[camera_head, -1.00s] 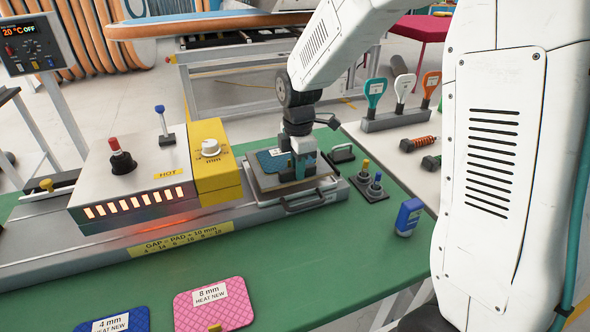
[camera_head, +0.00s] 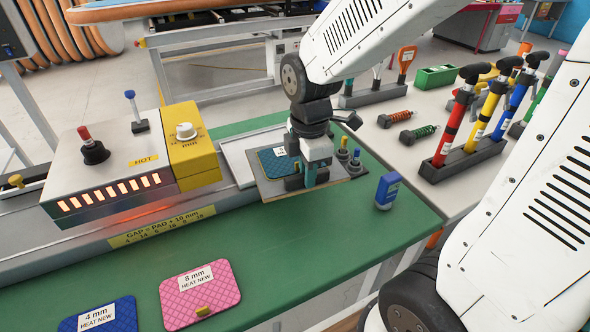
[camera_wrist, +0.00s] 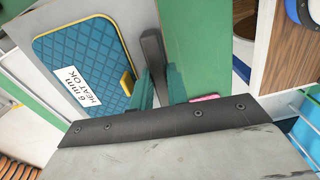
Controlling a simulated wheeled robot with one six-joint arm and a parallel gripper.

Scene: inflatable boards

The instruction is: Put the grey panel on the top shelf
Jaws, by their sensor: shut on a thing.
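My gripper (camera_head: 309,178) is shut on the dark upright handle (camera_wrist: 152,50) of a flat grey plate (camera_head: 268,194). In the wrist view the handle stands between the teal fingers. A blue quilted pad (camera_head: 275,163) lies on the plate; in the wrist view its label reads 6 mm HEAT OK (camera_wrist: 82,87). The plate is at the right end of the press, partly over the green table, beside a pale tray (camera_head: 236,153). Whether it touches anything below cannot be told. I cannot make out a top shelf.
The heater box (camera_head: 108,170) glows orange at left, with a yellow gap unit (camera_head: 191,150). Blue (camera_head: 100,316) and pink (camera_head: 200,291) pads lie in front. A blue bottle (camera_head: 387,191) and dark pegs (camera_head: 354,163) stand at right. A tool rack (camera_head: 468,155) is on the white table.

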